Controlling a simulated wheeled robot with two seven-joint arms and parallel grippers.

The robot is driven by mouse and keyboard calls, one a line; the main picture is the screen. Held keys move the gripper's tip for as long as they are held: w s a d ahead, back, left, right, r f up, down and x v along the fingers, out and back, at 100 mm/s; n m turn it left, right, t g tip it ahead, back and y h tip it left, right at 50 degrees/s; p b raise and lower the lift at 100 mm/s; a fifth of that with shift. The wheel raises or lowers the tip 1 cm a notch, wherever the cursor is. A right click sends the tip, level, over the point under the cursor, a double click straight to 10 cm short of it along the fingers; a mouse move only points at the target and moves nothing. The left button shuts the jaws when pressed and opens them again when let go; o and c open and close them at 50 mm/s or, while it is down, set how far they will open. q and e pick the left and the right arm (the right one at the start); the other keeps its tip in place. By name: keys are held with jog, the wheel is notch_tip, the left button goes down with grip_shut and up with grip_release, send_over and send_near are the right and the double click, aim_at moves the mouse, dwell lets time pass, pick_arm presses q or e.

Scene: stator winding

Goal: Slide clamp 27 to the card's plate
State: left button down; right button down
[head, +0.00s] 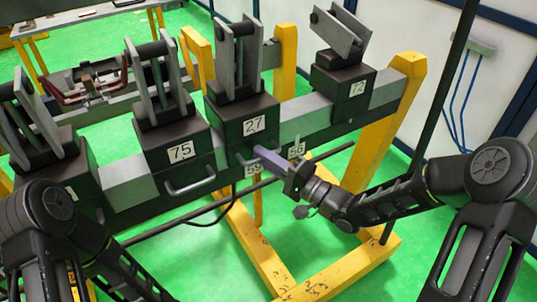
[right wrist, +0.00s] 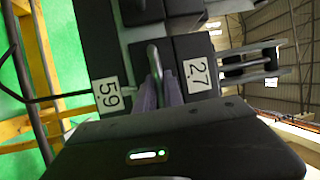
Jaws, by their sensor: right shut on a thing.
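Clamp 27 (head: 241,104) is a dark block with two upright grey jaws, sitting on the grey rail. Its number label also shows in the right wrist view (right wrist: 198,75). My right gripper (head: 258,152) has its purple fingers shut on the metal handle (right wrist: 153,58) at the front of clamp 27. The fingers hide part of the handle. Number plate 59 (head: 253,170) is on the rail front just below clamp 27, and it also shows in the right wrist view (right wrist: 108,97). Another plate, apparently 56 (head: 297,149), is right of it. No card can be made out.
Clamp 75 (head: 172,145) stands left of clamp 27, and clamp 72 (head: 343,80) stands at the rail's right end. Bare rail (head: 305,118) shows between 27 and 72, and a shorter stretch (head: 126,182) left of 75. Yellow legs (head: 375,150) support the rail.

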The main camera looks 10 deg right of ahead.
jog(key=c, duration=1.5)
grip_release()
jog(key=shift+d, duration=0.15)
jog(key=shift+o, duration=0.2)
jog(key=b+v, duration=0.1)
jog(key=v, duration=0.6)
jog(key=shift+s+d, duration=0.25)
